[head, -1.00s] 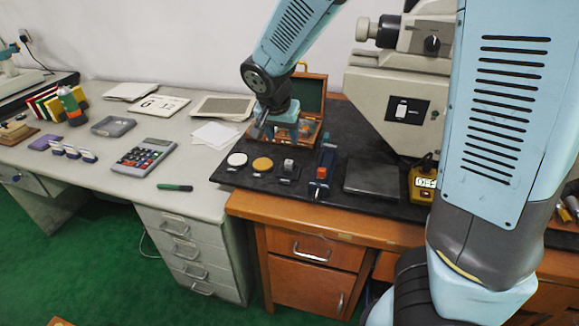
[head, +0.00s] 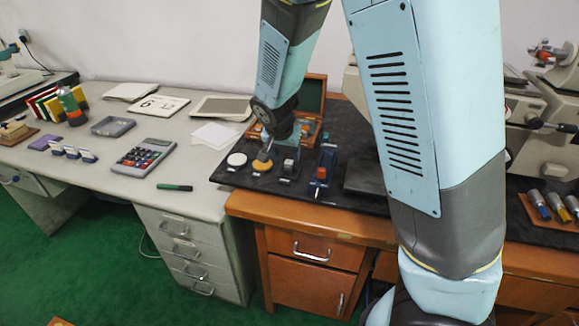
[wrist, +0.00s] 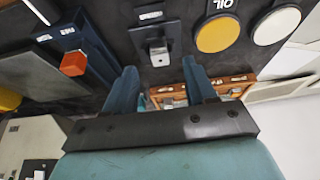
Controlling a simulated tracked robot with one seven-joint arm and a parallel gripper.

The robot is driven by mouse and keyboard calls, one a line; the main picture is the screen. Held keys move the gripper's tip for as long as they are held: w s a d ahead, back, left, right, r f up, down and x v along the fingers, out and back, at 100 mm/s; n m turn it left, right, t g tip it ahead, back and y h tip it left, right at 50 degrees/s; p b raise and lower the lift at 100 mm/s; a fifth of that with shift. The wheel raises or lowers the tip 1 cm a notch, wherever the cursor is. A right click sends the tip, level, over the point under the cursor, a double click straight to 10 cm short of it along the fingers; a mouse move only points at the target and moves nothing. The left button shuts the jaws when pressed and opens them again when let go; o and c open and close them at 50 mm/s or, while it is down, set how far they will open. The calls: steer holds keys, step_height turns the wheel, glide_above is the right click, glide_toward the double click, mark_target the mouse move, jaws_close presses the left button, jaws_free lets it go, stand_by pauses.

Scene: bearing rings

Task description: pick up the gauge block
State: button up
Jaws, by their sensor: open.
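The gauge block appears to be the small silver metal block (head: 289,164) on the black mat, right of the yellow disc. In the wrist view the block (wrist: 159,57) stands on a dark labelled piece, just past the fingertips and roughly centred between them. My gripper (head: 268,155) is low over the mat, close to the block and the yellow disc. In the wrist view its two blue fingers (wrist: 160,72) are spread apart with nothing between them. Exact fingertip height above the block cannot be told.
A yellow disc (head: 262,165) and a white disc (head: 237,159) lie to the left. A blue device with an orange-red knob (head: 321,172) stands to the right. An open wooden case (head: 311,97) is behind. A calculator (head: 143,157) is on the grey desk.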

mark_target(288, 163)
steer(key=shift+x, duration=2.3)
jaws_close()
